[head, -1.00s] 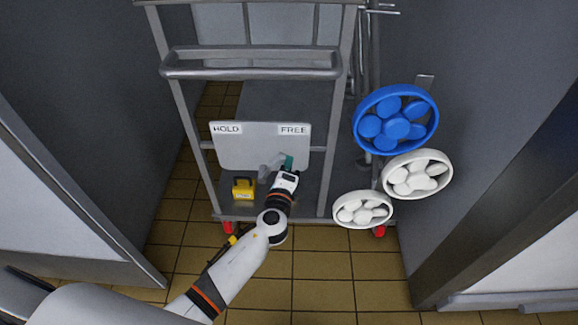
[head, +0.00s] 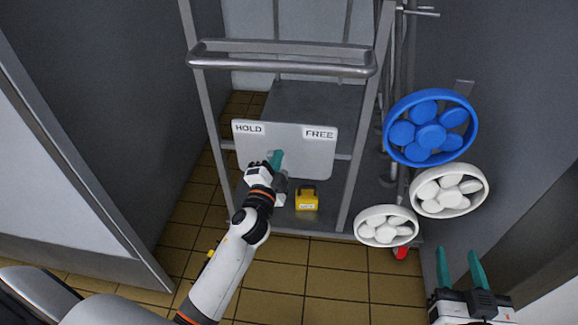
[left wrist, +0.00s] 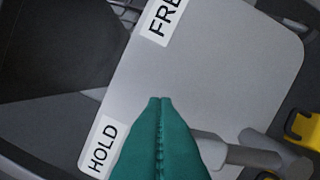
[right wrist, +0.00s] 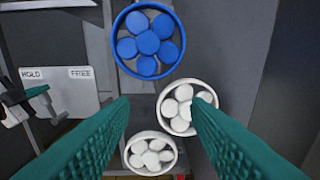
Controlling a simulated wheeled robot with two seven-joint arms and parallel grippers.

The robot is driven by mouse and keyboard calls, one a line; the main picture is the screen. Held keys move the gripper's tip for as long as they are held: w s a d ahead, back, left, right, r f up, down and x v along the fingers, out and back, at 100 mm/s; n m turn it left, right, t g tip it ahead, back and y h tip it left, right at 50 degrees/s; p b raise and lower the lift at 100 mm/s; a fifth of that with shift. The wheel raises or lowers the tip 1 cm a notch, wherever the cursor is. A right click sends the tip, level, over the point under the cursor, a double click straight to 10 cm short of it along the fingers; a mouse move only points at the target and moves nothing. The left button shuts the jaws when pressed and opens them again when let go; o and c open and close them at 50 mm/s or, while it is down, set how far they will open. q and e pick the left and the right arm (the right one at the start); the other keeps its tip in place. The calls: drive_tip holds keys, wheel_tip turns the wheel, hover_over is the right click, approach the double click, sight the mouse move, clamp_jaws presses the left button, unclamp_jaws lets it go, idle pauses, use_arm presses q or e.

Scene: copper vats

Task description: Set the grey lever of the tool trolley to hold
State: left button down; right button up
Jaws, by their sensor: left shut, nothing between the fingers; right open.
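The tool trolley (head: 376,60) has a pale plate (head: 312,160) marked HOLD (head: 248,128) at left and FREE (head: 319,133) at right. My left gripper (head: 277,160) is shut and empty in front of the plate's lower middle. The grey lever (head: 280,186) is largely hidden behind it in the head view. In the left wrist view the lever (left wrist: 240,155) shows beside the shut fingers (left wrist: 160,101), on their right; I cannot tell whether they touch. Its exact setting is unclear. My right gripper (head: 458,254) is open and empty at the lower right.
A yellow padlock-shaped block (head: 307,200) sits on the trolley's lower shelf, right of my left gripper. Grey walls flank both sides. The tiled floor in front is clear.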

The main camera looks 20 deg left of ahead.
use_arm(q)
drive_tip(key=n, duration=0.1)
drive_tip(key=a+n, duration=0.1)
drive_tip(key=a, duration=0.1)
drive_tip(key=shift+s+a+f+n+b, duration=0.1)
drive_tip(key=shift+s+f+n+b, duration=0.2)
drive_tip(key=shift+s+n, duration=0.1)
drive_tip(key=shift+s+a+f+n+y, duration=0.1)
drive_tip(key=shift+a+f+n+y, duration=0.05)
drive_tip(key=shift+a+n, duration=0.35)
drive_tip(key=shift+s+a+f+n+y, duration=0.15)
drive_tip(key=shift+a+n, duration=0.25)
drive_tip(key=shift+n, duration=0.2)
use_arm(e)
drive_tip(key=shift+s+a+r+t+y, duration=0.1)
drive_tip(key=shift+a+r+t+y, duration=0.1)
drive_tip(key=shift+r+t, duration=0.55)
drive_tip(key=shift+w+a+r+t+y, duration=0.15)
drive_tip(key=shift+r+t, duration=0.3)
drive_tip(key=shift+r, duration=0.5)
drive_tip(key=shift+s+a+r+t+y, duration=0.15)
drive_tip(key=shift+r+t+y, duration=0.1)
drive_tip(key=shift+r+t, duration=0.5)
drive_tip(key=shift+d+r, duration=0.15)
